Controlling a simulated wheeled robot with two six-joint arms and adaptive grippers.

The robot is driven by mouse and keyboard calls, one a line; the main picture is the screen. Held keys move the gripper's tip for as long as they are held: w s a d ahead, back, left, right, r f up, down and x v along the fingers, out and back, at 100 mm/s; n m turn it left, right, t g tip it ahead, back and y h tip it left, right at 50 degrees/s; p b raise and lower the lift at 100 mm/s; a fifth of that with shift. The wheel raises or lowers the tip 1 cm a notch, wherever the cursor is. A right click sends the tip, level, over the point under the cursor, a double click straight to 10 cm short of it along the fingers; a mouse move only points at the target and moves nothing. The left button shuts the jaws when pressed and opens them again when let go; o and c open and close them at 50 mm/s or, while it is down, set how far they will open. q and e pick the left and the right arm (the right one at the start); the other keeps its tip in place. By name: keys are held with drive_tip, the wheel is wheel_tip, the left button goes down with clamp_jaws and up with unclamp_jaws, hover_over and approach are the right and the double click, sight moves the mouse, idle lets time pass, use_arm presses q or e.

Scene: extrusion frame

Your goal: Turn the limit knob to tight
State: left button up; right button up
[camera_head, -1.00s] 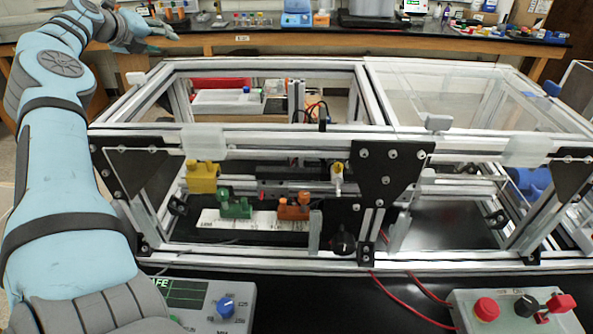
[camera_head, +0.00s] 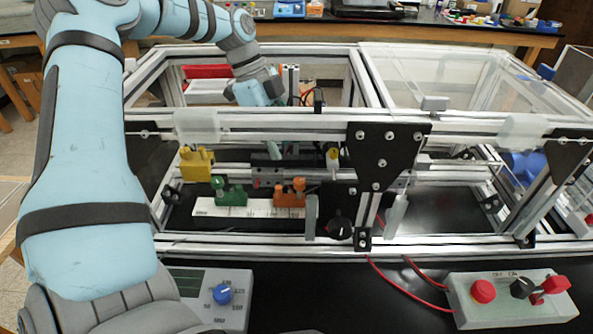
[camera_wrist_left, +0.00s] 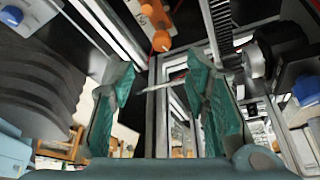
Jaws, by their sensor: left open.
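My left arm reaches over the extrusion frame, and its gripper (camera_head: 274,148) hangs down through the open top, partly hidden by the front rail. In the left wrist view the gripper's two teal fingers (camera_wrist_left: 160,92) are spread apart with nothing held between them. A black round knob (camera_head: 340,227) sits low at the front middle of the frame, below and right of the gripper and apart from it. I cannot read whether it is the limit knob or where it points. A blue knob (camera_head: 222,293) with numbers around it is on the grey box at front left.
Yellow (camera_head: 197,163), green (camera_head: 229,192) and orange (camera_head: 290,193) blocks sit inside the frame near a white scale (camera_head: 235,211). A control box (camera_head: 512,307) with red buttons and a black switch stands front right. Red wires cross the black table.

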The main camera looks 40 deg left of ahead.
use_arm(q)
drive_tip(key=x, duration=0.9)
drive_tip(key=shift+w+d+f+b, duration=0.15)
drive_tip(key=shift+w+f+b, duration=0.05)
drive_tip(key=shift+f+b, duration=0.1)
clamp_jaws()
